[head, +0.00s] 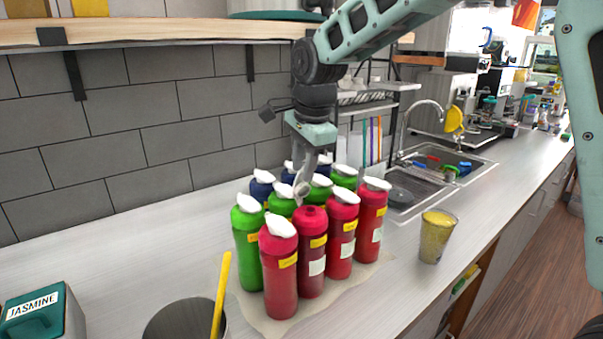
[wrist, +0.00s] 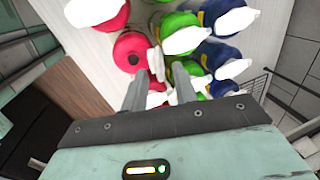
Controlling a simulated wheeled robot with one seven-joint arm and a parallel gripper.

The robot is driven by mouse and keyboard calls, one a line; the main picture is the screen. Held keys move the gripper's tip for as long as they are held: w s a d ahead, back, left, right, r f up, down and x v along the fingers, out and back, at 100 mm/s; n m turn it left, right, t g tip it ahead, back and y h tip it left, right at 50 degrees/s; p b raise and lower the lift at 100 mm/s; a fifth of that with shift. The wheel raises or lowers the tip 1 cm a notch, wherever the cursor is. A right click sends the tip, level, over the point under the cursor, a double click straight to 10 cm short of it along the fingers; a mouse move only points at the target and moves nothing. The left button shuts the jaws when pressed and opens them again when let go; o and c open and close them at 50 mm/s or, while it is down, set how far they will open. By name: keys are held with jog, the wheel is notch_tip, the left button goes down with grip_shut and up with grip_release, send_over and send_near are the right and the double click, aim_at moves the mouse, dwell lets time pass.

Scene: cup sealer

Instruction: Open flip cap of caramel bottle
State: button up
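Several red bottles stand in the front row of a cluster; their labels are too small to read, so I cannot tell which is caramel. One red bottle (head: 312,254) shows a bare red top with a dark hole, also seen in the wrist view (wrist: 131,46). Its neighbours, a front red bottle (head: 280,277) and another red bottle (head: 342,237), have white flip caps on top. My gripper (head: 302,190) points down just behind the bare-topped bottle. In the wrist view my gripper (wrist: 158,88) has its fingers apart, with white and red parts partly hidden between and below them.
Green bottles (head: 248,250) and blue bottles (head: 262,187) crowd behind and beside the red ones. A yellow-filled cup (head: 436,236) stands to the right. A dark container (head: 183,322) with a yellow stick is at front left. A shelf (head: 150,30) hangs above.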

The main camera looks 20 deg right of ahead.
aim_at(302, 185)
jog(key=shift+p+x, duration=0.3)
jog(key=shift+x, duration=1.5)
grip_shut()
jog(key=g+p, duration=0.1)
jog(key=p, duration=0.2)
jog(key=shift+w+a+r, duration=0.1)
jog(key=shift+w+r, duration=0.25)
jog(key=shift+w+f+g+h+p, duration=0.1)
jog(key=shift+w+g+h+p, duration=0.35)
jog(key=shift+p, duration=0.75)
jog(key=shift+f+g+p, duration=0.3)
jog(key=shift+g+p, duration=0.05)
jog(key=shift+g, duration=0.1)
grip_release()
jog(key=shift+a, duration=0.1)
